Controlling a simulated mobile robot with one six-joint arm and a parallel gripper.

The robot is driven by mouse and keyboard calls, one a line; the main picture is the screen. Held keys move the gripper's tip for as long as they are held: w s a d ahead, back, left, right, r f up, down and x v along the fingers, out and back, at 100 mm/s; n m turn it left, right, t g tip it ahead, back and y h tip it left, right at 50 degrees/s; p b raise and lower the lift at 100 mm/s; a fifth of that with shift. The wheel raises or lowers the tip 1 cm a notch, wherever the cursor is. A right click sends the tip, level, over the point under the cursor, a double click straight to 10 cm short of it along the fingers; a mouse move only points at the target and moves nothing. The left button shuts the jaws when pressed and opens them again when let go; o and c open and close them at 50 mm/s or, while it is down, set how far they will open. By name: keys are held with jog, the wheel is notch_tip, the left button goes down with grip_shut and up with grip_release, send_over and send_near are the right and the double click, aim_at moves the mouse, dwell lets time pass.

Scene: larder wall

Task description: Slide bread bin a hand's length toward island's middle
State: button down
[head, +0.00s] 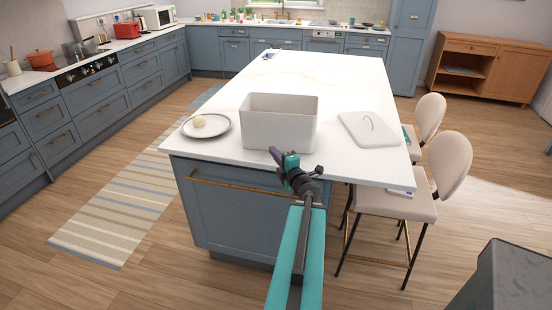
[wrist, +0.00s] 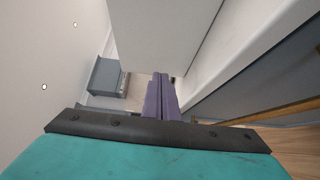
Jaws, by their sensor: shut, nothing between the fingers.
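The bread bin (head: 280,133) is an open, pale grey box standing upright on the white-topped island (head: 335,85), near its front edge. Its lid (head: 369,130) lies flat on the island to its right. My gripper (head: 274,151) is shut and empty, just in front of the bin's lower front wall. In the wrist view, my purple fingers (wrist: 160,80) point along the bin's pale wall (wrist: 158,30). I cannot tell whether the fingertips touch it. The inside of the bin is mostly hidden.
A plate (head: 218,130) with a pale round item stands left of the bin. Two stools (head: 392,202) stand along the island's right side. The island top behind the bin is clear, with small items (head: 269,54) at its far left.

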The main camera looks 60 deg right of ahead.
aim_at(268, 135)
jog(key=shift+w+d+b, duration=0.2)
jog(key=shift+w+b, duration=0.2)
jog(key=shift+b, duration=1.75)
jog(key=p+x, duration=0.1)
jog(key=x, duration=0.4)
jog(key=shift+r, duration=0.1)
jog(key=shift+w+d, duration=0.15)
jog(key=shift+d, duration=0.15)
jog(key=shift+w+d+p, duration=0.15)
jog(key=shift+d+p, duration=0.15)
jog(key=shift+d, duration=0.55)
jog(key=shift+w+d+p, duration=0.2)
jog(key=shift+d+p, duration=0.05)
jog(key=shift+d, duration=0.55)
jog(key=shift+d, duration=0.1)
jog(key=shift+w+d+p, duration=0.45)
jog(key=shift+w+d, duration=0.15)
jog(key=shift+d, duration=2.05)
jog(key=shift+w+d+p, duration=0.5)
jog(key=shift+w+d, duration=0.1)
jog(key=shift+d, duration=2.05)
jog(key=shift+w+d+p, duration=0.45)
jog(key=shift+w+d, duration=0.15)
jog(key=shift+d, duration=2.05)
jog(key=shift+a, duration=0.15)
